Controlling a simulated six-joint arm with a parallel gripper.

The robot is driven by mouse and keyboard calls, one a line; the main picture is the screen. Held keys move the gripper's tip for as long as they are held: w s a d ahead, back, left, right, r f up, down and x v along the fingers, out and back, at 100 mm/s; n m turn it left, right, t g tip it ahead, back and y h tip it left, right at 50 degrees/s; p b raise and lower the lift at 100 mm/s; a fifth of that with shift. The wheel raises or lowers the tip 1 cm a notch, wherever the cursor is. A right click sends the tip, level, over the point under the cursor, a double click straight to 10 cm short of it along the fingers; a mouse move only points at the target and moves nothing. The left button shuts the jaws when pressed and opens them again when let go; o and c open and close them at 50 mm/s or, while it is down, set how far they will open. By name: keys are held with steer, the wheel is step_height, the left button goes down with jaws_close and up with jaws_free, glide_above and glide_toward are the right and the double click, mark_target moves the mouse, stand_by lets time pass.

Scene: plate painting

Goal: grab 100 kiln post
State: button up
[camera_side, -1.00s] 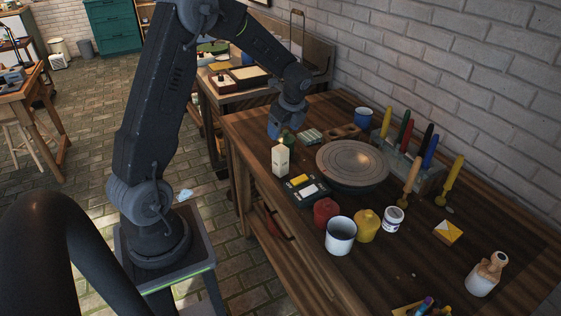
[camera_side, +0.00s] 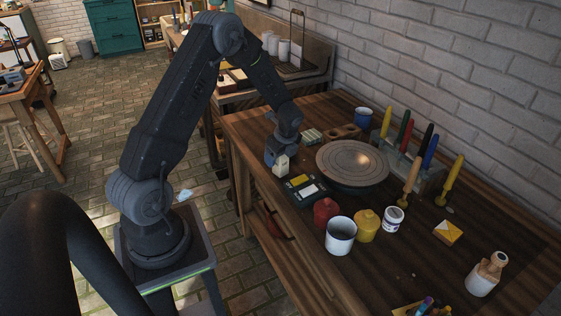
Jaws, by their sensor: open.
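The kiln post, a small cream block (camera_side: 281,169), stands on the wooden table near its left front edge. My gripper (camera_side: 276,157) is down at the post, overlapping its upper part in the picture. It is open. I cannot tell whether its fingers are around the post or just behind and beside it, or whether they touch it. The top of the post is hidden or merges with the gripper.
A dark palette box (camera_side: 301,190) lies close on the right of the post. A round turntable (camera_side: 352,163) stands beyond it. A red jar (camera_side: 325,210), white mug (camera_side: 340,236) and yellow jar (camera_side: 367,226) stand nearer the camera.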

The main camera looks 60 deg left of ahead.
steer(key=shift+r, duration=0.1)
steer(key=c, duration=1.2)
